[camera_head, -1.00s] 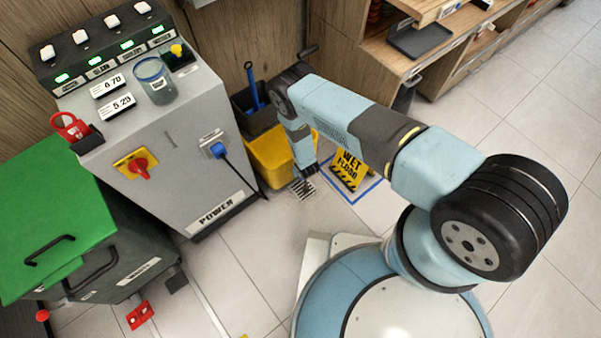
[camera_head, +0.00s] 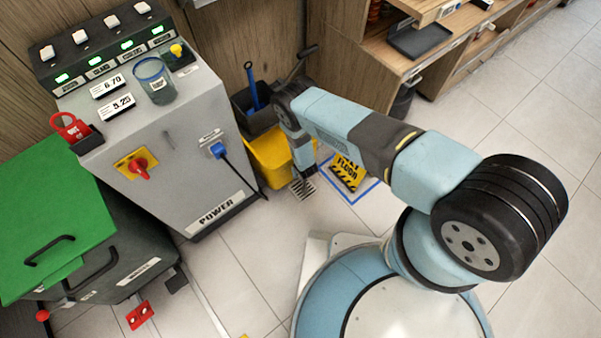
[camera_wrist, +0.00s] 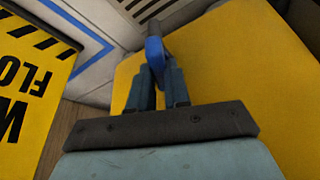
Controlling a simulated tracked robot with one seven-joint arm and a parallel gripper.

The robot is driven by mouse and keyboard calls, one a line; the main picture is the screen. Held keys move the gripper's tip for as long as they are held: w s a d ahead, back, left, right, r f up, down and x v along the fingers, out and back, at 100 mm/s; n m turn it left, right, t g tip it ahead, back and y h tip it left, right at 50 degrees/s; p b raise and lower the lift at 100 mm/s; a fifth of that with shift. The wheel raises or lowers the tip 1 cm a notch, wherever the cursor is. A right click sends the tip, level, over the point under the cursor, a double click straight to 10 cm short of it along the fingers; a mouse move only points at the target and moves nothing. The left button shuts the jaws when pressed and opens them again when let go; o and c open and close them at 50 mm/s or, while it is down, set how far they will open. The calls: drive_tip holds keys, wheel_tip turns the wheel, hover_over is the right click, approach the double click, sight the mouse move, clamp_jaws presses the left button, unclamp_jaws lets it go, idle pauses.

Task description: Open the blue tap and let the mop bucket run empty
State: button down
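The yellow mop bucket (camera_head: 268,158) stands on the floor beside the grey machine, partly behind my arm. Its yellow wall fills the right of the wrist view (camera_wrist: 235,60). The blue tap (camera_wrist: 155,52) sticks out at the bucket's side; its blue lever lies between my fingers, which are close together around it. My gripper (camera_wrist: 160,75) appears shut on this lever; the exact contact at the tips is partly hidden. In the head view my gripper (camera_head: 308,172) is low by the bucket, and the tap is hidden. A floor drain grate (camera_head: 301,188) lies just below.
A wet floor sign (camera_head: 348,172) stands right of the gripper inside a blue floor marking. The grey machine (camera_head: 185,140) with a plugged blue cable is to the left. A dark wringer (camera_head: 262,122) with a blue handle sits over the bucket. Open tiles lie in front.

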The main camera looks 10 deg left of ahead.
drive_tip(key=n, duration=0.2)
drive_tip(key=n+g+y, duration=0.1)
drive_tip(key=n, duration=0.1)
drive_tip(key=shift+w+d+n, duration=0.1)
drive_tip(key=shift+d+n, duration=0.1)
drive_tip(key=shift+n, duration=0.2)
idle(0.4)
drive_tip(key=c, duration=1.4)
unclamp_jaws()
drive_tip(key=shift+o, duration=0.2)
drive_tip(key=v, duration=1.3)
drive_tip(key=shift+d+r, duration=0.25)
drive_tip(key=shift+d, duration=0.1)
drive_tip(key=shift+w, duration=0.15)
